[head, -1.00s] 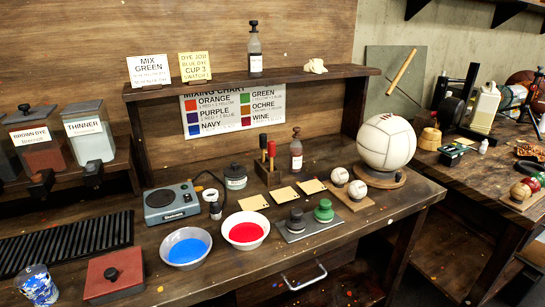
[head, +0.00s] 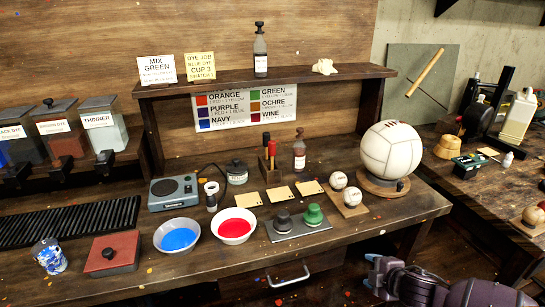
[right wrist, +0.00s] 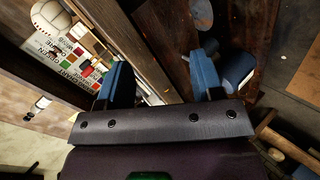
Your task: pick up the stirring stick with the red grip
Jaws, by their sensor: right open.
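The stirring stick with the red grip (head: 272,148) stands upright in a small wooden holder (head: 268,167) at the back of the workbench, under the shelf. A stick with a dark grip (head: 265,139) stands beside it. My right gripper (head: 371,272) is at the lower right of the head view, in front of the bench's front edge, well apart from the sticks. It is open and empty; its two blue fingers also show apart in the right wrist view (right wrist: 162,78). My left gripper is not in view.
The shelf (head: 265,80) overhangs behind. A white ball (head: 389,149) stands to the right.

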